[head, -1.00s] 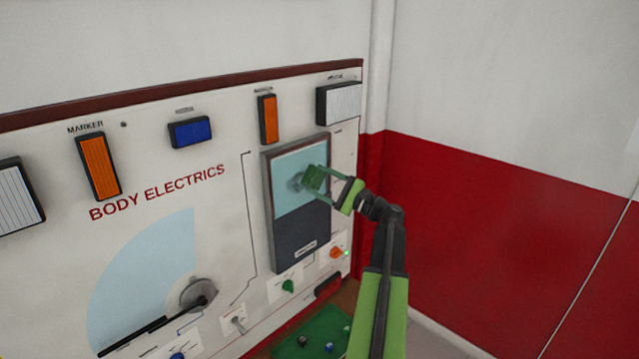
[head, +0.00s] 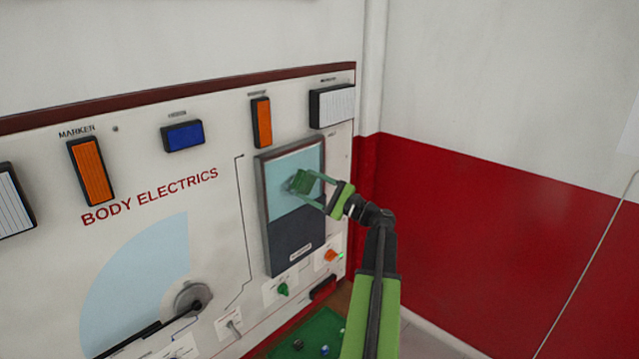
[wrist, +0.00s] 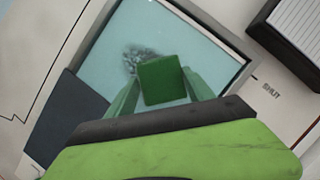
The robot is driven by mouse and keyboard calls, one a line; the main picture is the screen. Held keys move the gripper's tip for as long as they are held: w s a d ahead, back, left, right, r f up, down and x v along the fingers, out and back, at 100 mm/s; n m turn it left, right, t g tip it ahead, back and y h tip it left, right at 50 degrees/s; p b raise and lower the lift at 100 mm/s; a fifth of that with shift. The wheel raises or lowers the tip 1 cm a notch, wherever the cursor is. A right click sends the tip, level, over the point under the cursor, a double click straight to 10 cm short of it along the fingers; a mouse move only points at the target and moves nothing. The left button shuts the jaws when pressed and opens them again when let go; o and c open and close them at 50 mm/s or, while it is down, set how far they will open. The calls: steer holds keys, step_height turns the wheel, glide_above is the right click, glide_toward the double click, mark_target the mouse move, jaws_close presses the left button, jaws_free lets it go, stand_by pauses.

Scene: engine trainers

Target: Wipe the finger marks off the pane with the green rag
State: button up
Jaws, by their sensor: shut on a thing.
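The pane (head: 288,166) is a light blue window in a grey frame on the upright board, with a dark panel below it. My gripper (head: 312,183) is in front of the pane and shut on the green rag (head: 303,180), a small folded square. In the wrist view the rag (wrist: 162,80) sits between the fingertips of my gripper (wrist: 160,88), over the pane (wrist: 190,45). Grey finger marks (wrist: 137,57) show on the pane just up and left of the rag. I cannot tell whether the rag touches the pane.
The board carries orange lamps (head: 262,122), a blue lamp (head: 183,136), a white ribbed lamp (head: 332,105) and a wiper dial (head: 192,298). Knobs (head: 283,290) stick out below the pane. A green mat (head: 310,335) with small parts lies below. A red and white wall stands right.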

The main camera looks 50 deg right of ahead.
mark_target(298, 190)
steer(key=shift+w+a, duration=0.1)
steer(key=shift+a, duration=1.95)
steer(key=shift+a, duration=0.1)
steer(key=shift+w+a, duration=0.2)
steer(key=shift+a, duration=1.65)
step_height(298, 190, up, 2)
steer(key=shift+r+p, duration=0.1)
steer(key=shift+p, duration=1)
steer(key=shift+d, duration=0.25)
steer(key=shift+s+d, duration=0.15)
steer(key=shift+d, duration=1.65)
steer(key=d, duration=0.8)
steer(key=shift+s, duration=0.35)
